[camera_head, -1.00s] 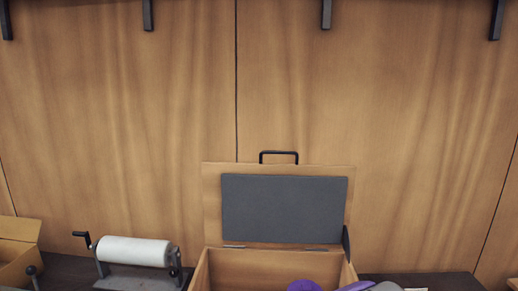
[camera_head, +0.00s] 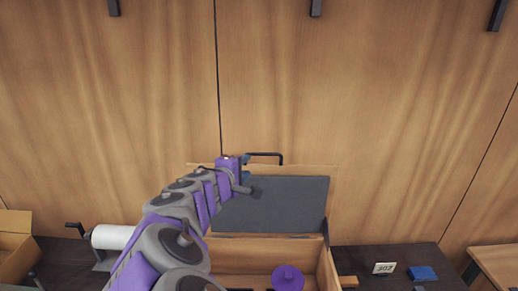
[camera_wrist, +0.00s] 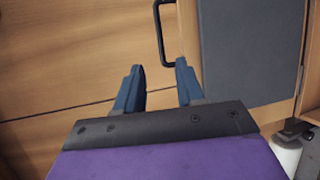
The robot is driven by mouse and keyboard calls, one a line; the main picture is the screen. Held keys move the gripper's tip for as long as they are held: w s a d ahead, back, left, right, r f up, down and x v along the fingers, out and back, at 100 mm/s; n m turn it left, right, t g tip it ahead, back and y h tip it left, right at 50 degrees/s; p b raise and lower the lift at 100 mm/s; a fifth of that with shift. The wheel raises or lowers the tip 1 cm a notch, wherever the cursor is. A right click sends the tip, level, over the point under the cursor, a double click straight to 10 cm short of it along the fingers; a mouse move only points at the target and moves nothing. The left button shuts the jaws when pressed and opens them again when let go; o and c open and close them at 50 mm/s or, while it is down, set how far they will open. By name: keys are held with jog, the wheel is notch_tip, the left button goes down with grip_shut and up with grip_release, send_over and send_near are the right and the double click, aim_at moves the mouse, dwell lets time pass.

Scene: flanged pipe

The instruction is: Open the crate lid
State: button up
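The wooden crate (camera_head: 323,268) stands on the dark bench in the head view. Its lid (camera_head: 270,204) is up, nearly upright, with a grey panel on its inner face. The black handle (camera_head: 266,155) stands on the lid's top edge. My gripper (camera_head: 246,162) is at the lid's upper left, close to the handle. In the wrist view its blue fingers (camera_wrist: 158,70) are apart with nothing gripped. There the handle (camera_wrist: 162,35) lies just beyond the fingertips, its end showing between them. I cannot tell whether they touch. My arm hides the lid's left part in the head view.
A white roll (camera_head: 111,237) on a cranked stand is left of the crate, partly behind my arm. An open box (camera_head: 14,246) is at the far left. A number card (camera_head: 384,268) and a blue block (camera_head: 423,273) lie right. The wooden wall is close behind.

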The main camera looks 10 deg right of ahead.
send_near(270, 154)
jog(key=d, duration=0.2)
jog(key=p+x, duration=0.1)
jog(key=x, duration=0.3)
jog(key=p+x, duration=0.1)
jog(key=x, duration=0.7)
jog(key=shift+w+a+f+p, duration=0.2)
jog(key=shift+f+p, duration=0.15)
jog(key=shift+p, duration=0.05)
jog(key=a, duration=0.4)
jog(key=shift+a, duration=0.25)
jog(key=shift+c, duration=0.4)
jog(key=shift+a, duration=0.25)
jog(key=shift+c, duration=0.7)
jog(key=d, duration=0.3)
jog(key=shift+d, duration=0.15)
grip_shut()
jog(key=shift+a, duration=0.3)
